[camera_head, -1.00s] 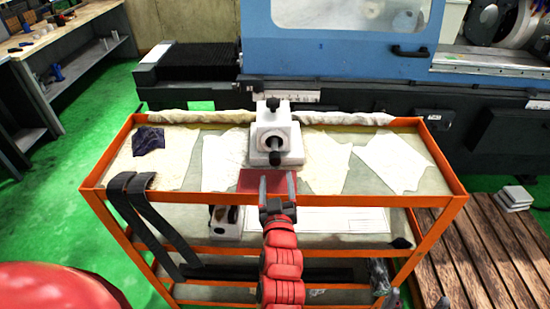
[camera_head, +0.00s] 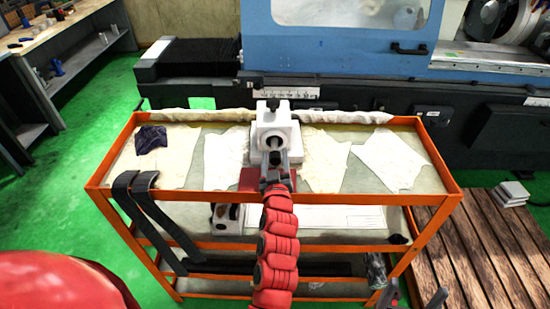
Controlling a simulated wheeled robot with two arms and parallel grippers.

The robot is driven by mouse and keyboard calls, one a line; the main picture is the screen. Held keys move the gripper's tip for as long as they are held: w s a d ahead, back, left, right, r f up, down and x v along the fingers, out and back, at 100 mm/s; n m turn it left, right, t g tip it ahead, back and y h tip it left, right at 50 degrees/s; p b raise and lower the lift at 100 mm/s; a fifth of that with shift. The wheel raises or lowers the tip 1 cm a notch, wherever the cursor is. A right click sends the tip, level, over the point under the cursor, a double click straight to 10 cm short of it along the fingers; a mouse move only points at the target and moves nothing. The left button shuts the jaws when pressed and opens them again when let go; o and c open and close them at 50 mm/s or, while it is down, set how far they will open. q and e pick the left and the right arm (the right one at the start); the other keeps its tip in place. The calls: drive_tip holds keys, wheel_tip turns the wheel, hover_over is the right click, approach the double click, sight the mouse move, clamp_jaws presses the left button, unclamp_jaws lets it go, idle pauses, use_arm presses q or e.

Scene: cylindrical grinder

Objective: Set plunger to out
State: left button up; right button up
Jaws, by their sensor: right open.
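A white block-shaped fixture (camera_head: 275,129) stands on the top shelf of the orange cart, with a round opening facing me and a black knob on top. The plunger is probably the dark knob low on its front; my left gripper now largely hides it. My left gripper (camera_head: 275,160) reaches up from the bottom centre. Its two fingers are apart, one on each side of the knob's place, close to the fixture's front. I cannot tell whether they touch it. My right gripper (camera_head: 408,290) is at the bottom right, open and empty, in front of the cart.
The orange cart (camera_head: 428,158) carries several pale cloths, a dark cloth (camera_head: 151,139) and a red piece (camera_head: 252,179) by the fixture. Black straps (camera_head: 150,218) hang over its front left. The blue grinder (camera_head: 340,55) stands behind. Green floor is open at left.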

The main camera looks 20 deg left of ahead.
use_arm(q)
clamp_jaws()
idle(1.2)
